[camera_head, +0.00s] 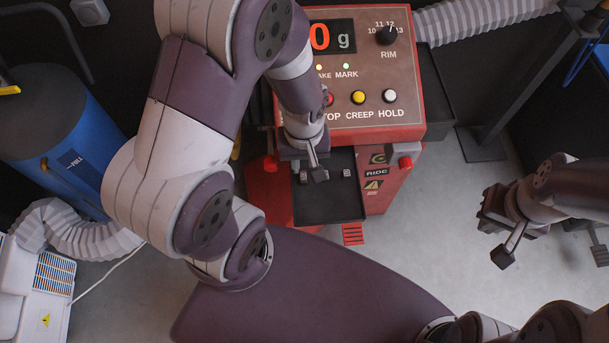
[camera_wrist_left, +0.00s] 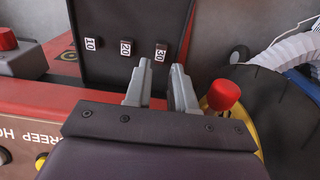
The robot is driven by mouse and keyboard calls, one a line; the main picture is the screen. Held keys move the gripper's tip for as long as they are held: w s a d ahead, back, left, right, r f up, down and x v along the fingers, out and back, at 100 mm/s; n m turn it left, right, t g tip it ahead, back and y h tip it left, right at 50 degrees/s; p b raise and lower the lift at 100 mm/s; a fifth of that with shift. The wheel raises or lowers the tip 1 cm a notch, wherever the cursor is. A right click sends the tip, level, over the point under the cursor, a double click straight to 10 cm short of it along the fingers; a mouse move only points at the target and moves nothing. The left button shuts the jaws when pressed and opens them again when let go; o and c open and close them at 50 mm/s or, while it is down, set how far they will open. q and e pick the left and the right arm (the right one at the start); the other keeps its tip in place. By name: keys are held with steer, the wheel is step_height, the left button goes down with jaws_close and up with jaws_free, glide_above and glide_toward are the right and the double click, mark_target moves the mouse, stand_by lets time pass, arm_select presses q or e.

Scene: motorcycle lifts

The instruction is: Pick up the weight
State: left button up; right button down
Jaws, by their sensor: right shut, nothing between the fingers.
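My left gripper (camera_head: 318,172) is over the tray and partly covers the weights in the head view. In the left wrist view its two grey fingers (camera_wrist_left: 161,75) are apart and empty, with the 30 weight just beyond their tips. My right gripper (camera_head: 504,252) is shut and empty, away to the right.
The machine's control panel (camera_head: 365,75) with a dial and buttons rises behind the tray. Red knobs (camera_head: 405,162) stand at the tray's sides. A blue tank (camera_head: 55,125) and a white ribbed hose (camera_head: 85,235) are at the left.

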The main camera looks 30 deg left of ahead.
mark_target(304, 176)
arm_select(q)
steer(key=shift+w+f, duration=0.1)
steer(key=shift+f, duration=0.4)
steer(key=f+b, duration=0.1)
steer(key=f, duration=0.1)
steer(key=f+b, duration=0.1)
steer(key=f, duration=0.1)
steer(key=shift+a+f, duration=0.2)
steer(key=shift+f, duration=0.2)
steer(key=shift+w, duration=0.1)
steer(key=shift+r, duration=0.1)
jaws_close()
